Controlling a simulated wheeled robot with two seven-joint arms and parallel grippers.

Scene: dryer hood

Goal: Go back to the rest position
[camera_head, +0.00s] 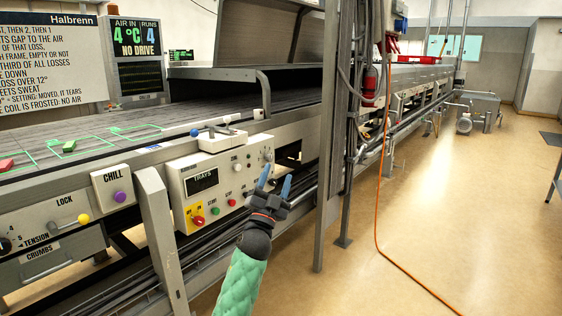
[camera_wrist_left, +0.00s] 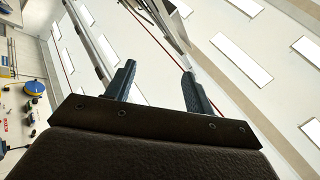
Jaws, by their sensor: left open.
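My left gripper (camera_head: 274,184) is open and empty in front of the machine's control panel (camera_head: 220,182), with its two blue fingers pointing up. Its arm has a green sleeve and comes in from the bottom of the head view. In the left wrist view the two fingers of the left gripper (camera_wrist_left: 160,88) stand apart with nothing between them. Behind them are the ceiling and its light panels. My right gripper is not in either view.
A long conveyor machine with a grey belt (camera_head: 200,95) runs along the left. A grey upright post (camera_head: 333,130) stands just right of my left gripper. An orange cable (camera_head: 382,200) hangs to the floor. The tan floor (camera_head: 480,200) on the right is mostly clear.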

